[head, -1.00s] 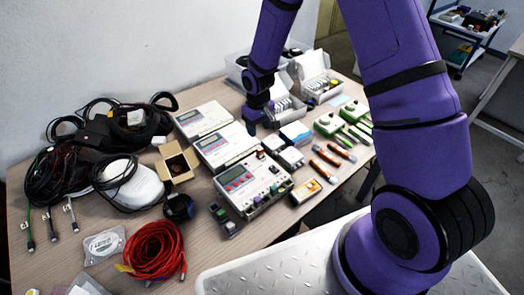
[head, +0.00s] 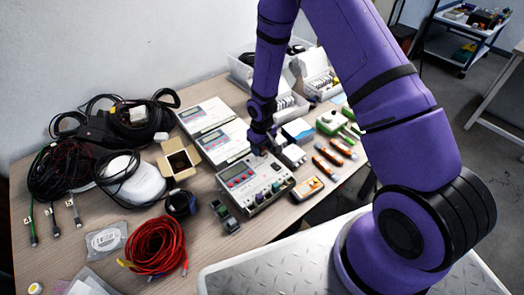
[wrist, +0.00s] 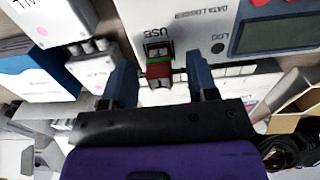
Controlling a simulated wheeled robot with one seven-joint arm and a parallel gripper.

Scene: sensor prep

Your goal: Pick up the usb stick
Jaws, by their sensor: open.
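The usb stick (wrist: 158,71) shows in the wrist view as a small dark red block with a green band and a metal-looking end. It is at the USB label on the white data logger (wrist: 185,35), and appears to sit in the port there. My gripper (wrist: 161,88) is open, with one blue-grey finger on each side of the stick and a gap beside each. In the head view my gripper (head: 262,147) is low over the upper right corner of the nearest data logger (head: 250,192). The stick is hidden there behind the gripper.
More white meters (head: 204,116) stand behind. Small white modules (head: 292,155) and orange-black pens (head: 328,165) lie to the right. Cables and a red coil (head: 157,246) fill the left. A small open carton (head: 180,162) stands left of the meters.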

